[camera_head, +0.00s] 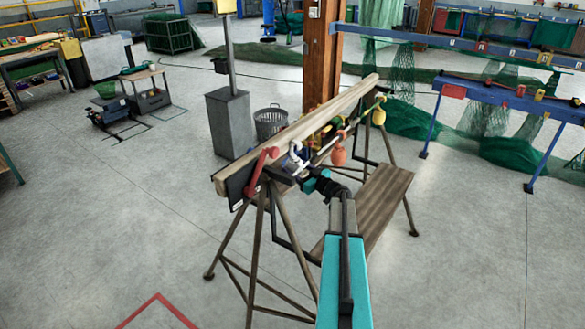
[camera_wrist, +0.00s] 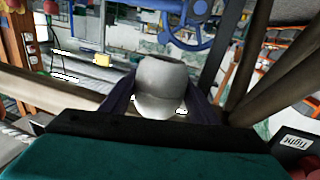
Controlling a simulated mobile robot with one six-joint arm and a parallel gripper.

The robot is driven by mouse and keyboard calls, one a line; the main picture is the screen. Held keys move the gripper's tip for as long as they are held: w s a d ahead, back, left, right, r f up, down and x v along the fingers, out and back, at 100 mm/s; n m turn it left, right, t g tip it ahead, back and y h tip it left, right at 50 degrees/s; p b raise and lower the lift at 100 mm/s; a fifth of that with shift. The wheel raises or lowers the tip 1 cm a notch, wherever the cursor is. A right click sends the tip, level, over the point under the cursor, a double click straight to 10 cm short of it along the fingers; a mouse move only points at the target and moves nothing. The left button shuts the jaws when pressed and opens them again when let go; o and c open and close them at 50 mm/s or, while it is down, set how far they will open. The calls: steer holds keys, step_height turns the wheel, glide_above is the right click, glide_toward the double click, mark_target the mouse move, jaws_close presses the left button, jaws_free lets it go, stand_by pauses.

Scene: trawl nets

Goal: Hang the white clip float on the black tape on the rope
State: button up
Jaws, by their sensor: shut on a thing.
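The white clip float (camera_wrist: 160,85) is between the two dark fingers of my gripper (camera_wrist: 160,105) in the wrist view, and the fingers are shut on it. In the head view my gripper (camera_head: 302,173) is beside the near part of the wooden beam, with the white float (camera_head: 296,153) at its tip. The rope (camera_head: 328,147) runs along the right side of the beam, with several coloured floats on it, among them an orange one (camera_head: 338,157) and a yellow one (camera_head: 378,117). I cannot make out the black tape, nor whether the float touches the rope.
The wooden beam (camera_head: 290,138) stands on metal trestle legs, with a red bracket (camera_head: 262,168) at its near end. A plank bench (camera_head: 378,205) lies to its right. A grey basket (camera_head: 270,121) and a grey pedestal (camera_head: 231,122) stand behind.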

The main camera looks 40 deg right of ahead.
steer(key=shift+s+a, duration=0.1)
steer(key=shift+a, duration=0.05)
steer(key=s+d+f+b, duration=0.2)
steer(key=s+b, duration=0.1)
steer(key=s, duration=0.5)
steer(key=shift+s+f, duration=0.15)
steer(key=shift+f, duration=0.25)
stand_by(1.3)
steer(key=o, duration=1.4)
steer(key=shift+c, duration=0.2)
steer(key=shift+s+d, duration=0.1)
steer(key=shift+s, duration=0.05)
steer(key=s+b, duration=0.4)
steer(key=s, duration=0.9)
steer(key=shift+s+d, duration=0.3)
steer(key=shift+s, duration=0.1)
